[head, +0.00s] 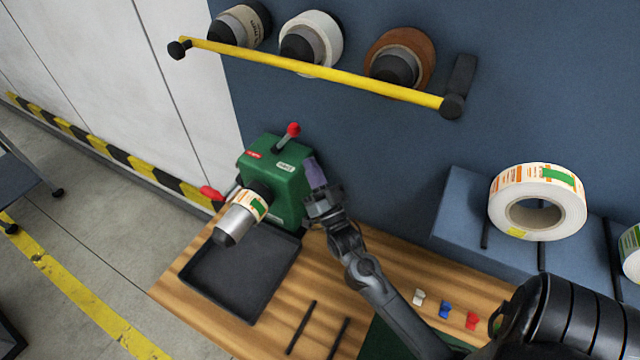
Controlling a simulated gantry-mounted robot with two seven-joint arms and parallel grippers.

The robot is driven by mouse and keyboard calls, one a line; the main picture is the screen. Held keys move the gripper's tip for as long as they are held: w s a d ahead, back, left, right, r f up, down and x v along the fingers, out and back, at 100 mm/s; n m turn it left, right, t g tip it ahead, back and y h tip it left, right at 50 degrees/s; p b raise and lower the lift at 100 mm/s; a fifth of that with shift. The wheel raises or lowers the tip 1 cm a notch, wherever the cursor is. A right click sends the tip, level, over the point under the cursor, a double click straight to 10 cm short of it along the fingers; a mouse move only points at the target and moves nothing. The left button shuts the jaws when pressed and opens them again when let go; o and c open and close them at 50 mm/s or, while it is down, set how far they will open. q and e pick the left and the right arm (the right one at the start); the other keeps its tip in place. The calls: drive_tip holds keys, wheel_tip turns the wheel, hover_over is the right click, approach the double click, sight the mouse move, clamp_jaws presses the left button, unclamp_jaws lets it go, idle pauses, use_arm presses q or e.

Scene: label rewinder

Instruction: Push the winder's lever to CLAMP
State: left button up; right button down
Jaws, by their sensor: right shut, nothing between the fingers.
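The green winder (287,197) stands on the wooden bench, with a grey spindle (236,223) holding a small label roll (250,204). A lever with a red knob (293,129) rises from its top, tilted slightly to the right. A red label (253,154) and a white label (286,167) sit on the top face; their words are too small to read. A second red knob (211,193) sticks out at the winder's left. My right gripper (316,173) is shut and empty, close beside the winder's right side, below the lever knob. Contact with the winder cannot be told. My left gripper is out of view.
A black tray (217,291) lies under the spindle. A yellow bar (310,70) with several rolls behind it crosses the wall above. A large label roll (540,201) stands on the blue rack at right. Small clips (445,309) lie on the bench (390,275).

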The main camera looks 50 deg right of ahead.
sight(286, 139)
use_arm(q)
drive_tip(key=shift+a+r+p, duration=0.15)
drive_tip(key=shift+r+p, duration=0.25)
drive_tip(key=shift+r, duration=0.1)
use_arm(e)
drive_tip(key=shift+x, duration=2.95)
